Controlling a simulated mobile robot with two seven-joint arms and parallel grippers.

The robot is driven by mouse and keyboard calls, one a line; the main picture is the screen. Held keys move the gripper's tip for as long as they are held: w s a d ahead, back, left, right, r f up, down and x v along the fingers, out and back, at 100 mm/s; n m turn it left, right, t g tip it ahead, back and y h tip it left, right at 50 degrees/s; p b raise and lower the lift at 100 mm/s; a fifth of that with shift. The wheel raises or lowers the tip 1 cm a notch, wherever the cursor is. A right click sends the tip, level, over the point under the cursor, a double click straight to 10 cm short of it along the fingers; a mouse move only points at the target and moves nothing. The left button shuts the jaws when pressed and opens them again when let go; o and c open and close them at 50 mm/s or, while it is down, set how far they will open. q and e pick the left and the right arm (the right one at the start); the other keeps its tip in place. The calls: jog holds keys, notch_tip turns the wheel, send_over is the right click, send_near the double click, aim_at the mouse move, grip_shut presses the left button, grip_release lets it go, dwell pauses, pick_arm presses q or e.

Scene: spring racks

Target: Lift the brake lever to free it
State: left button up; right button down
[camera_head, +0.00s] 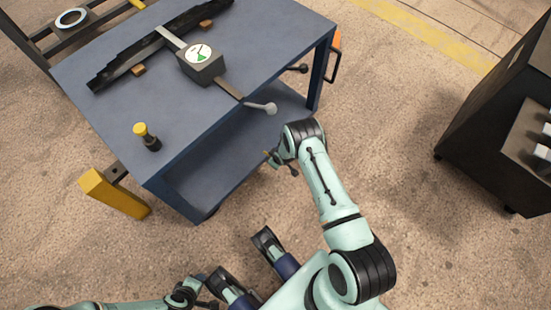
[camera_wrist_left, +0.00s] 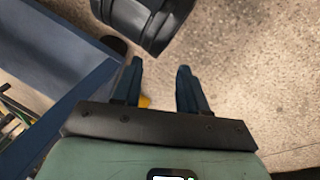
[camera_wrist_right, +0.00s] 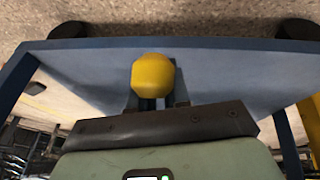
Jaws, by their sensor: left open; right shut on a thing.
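The yellow round knob (camera_wrist_right: 153,73) of the brake lever shows in the right wrist view, in front of my right gripper (camera_wrist_right: 165,98), which is shut on it. The knob hides most of the fingers, and the lever's shaft is hidden. In the head view my right gripper (camera_head: 280,162) is low beside the near right side of the blue cart (camera_head: 215,180), mostly covered by my wrist. In the left wrist view my left gripper (camera_wrist_left: 158,75) is open and empty, with its two blue fingers apart above the floor.
A yellow post (camera_head: 115,193) stands at left. A dark cabinet (camera_head: 500,110) stands at right, with open floor between.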

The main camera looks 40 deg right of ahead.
jog(key=shift+s+d, duration=0.4)
jog(key=c, duration=0.9)
grip_release()
jog(key=shift+a, duration=0.1)
jog(key=shift+w, duration=0.1)
pick_arm(q)
jog(key=s+d+r+g+h+p, duration=0.1)
jog(key=s+d+r+g+p, duration=0.1)
jog(key=s, duration=0.5)
notch_tip(320, 180, up, 3)
jog(key=shift+d+r+m+p, duration=0.25)
jog(key=shift+d+p, duration=0.35)
jog(key=shift+p, duration=0.65)
pick_arm(e)
jog(key=v, duration=1.3)
jog(key=shift+r, duration=0.2)
jog(key=shift+a, duration=0.1)
